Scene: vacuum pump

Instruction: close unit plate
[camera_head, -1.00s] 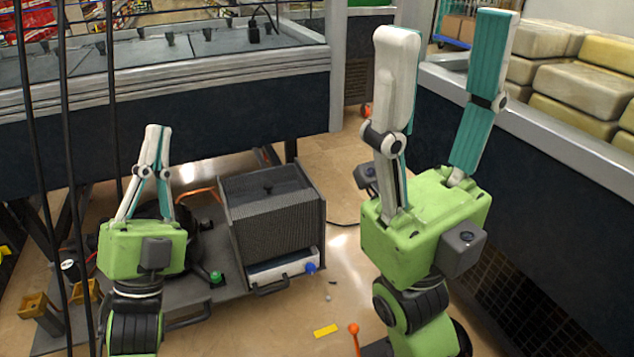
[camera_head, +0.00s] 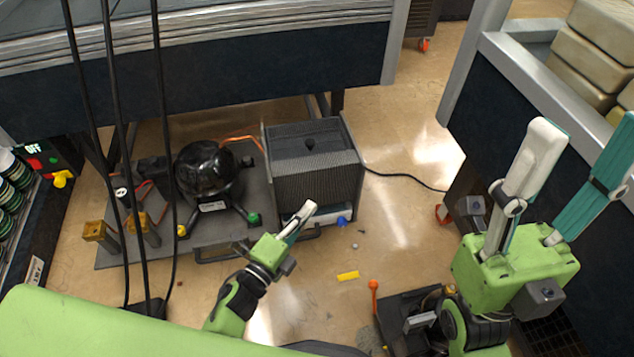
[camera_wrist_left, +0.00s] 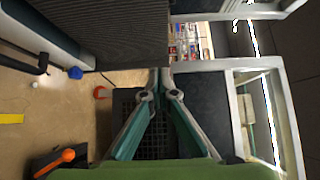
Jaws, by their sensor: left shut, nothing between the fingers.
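The unit is a dark grey ribbed box (camera_head: 312,180) on the pump's grey base, with a black knob on top. At its lower front is a white plate-like part (camera_head: 330,214) with a blue knob (camera_head: 342,221). I cannot tell for sure which part is the unit plate. My left gripper (camera_head: 309,207) is shut and empty, its tips in front of the box's lower front, partly covering the white part. The left wrist view shows the closed fingertips (camera_wrist_left: 162,74) beside the ribbed face (camera_wrist_left: 105,32); contact is unclear. My right gripper (camera_head: 588,130) is wide open and empty at the right.
A black round pump body (camera_head: 207,170) stands left of the box. A black bar handle (camera_head: 258,249) runs along the base's front. Black cables hang at the left. A yellow strip (camera_head: 348,275) and an orange-knobbed lever (camera_head: 374,284) are in front.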

